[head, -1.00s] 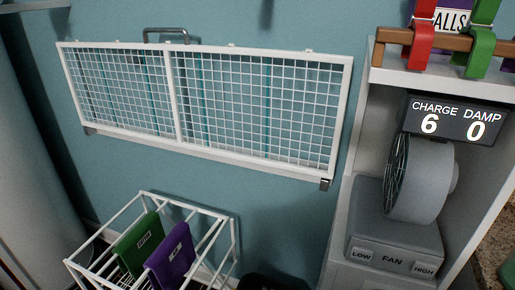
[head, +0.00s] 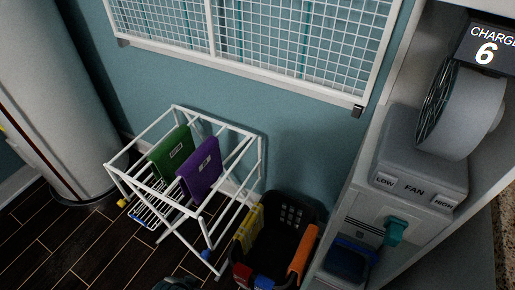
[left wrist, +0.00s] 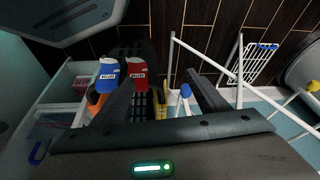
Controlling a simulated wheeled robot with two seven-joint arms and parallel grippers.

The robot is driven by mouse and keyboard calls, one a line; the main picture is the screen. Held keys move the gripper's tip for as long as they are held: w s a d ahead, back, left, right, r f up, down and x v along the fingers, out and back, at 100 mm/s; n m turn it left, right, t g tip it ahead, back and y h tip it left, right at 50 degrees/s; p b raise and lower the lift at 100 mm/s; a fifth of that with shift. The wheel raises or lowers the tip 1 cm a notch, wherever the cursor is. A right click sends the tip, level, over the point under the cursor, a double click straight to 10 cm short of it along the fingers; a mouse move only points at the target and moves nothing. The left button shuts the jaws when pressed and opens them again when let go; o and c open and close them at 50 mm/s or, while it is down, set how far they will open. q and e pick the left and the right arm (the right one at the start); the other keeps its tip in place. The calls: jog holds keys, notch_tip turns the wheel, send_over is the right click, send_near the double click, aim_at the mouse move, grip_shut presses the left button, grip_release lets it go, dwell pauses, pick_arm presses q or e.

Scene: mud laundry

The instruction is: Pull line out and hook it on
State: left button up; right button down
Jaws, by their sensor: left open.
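No pull-out line or hook can be clearly made out in either view. A white wire-mesh panel (head: 290,45) hangs on the blue wall, cut off at the top, with a small dark fitting (head: 357,111) at its lower right corner. My left gripper (left wrist: 159,78) is open in the left wrist view, its two dark fingers apart with nothing held between them. Beyond them are a dark basket and a white rack leg. A dark shape at the bottom edge of the head view may be part of my left arm. My right gripper is in neither view.
A white drying rack (head: 218,128) holds a green cloth (head: 171,152) and a purple cloth (head: 201,172). Beside it stands a black basket (head: 270,252) with coloured items. A shelf unit with a fan (head: 462,110) stands right. A pale cylinder (head: 60,90) stands left. Dark floor is open at lower left.

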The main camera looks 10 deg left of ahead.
pick_arm(q)
notch_tip(320, 180, down, 20)
jog(key=s+d+t+p, duration=0.1)
jog(key=s+d+p, duration=0.1)
jog(key=shift+f+h+p, duration=0.25)
jog(key=shift+h+p, duration=0.05)
jog(key=shift+p, duration=0.05)
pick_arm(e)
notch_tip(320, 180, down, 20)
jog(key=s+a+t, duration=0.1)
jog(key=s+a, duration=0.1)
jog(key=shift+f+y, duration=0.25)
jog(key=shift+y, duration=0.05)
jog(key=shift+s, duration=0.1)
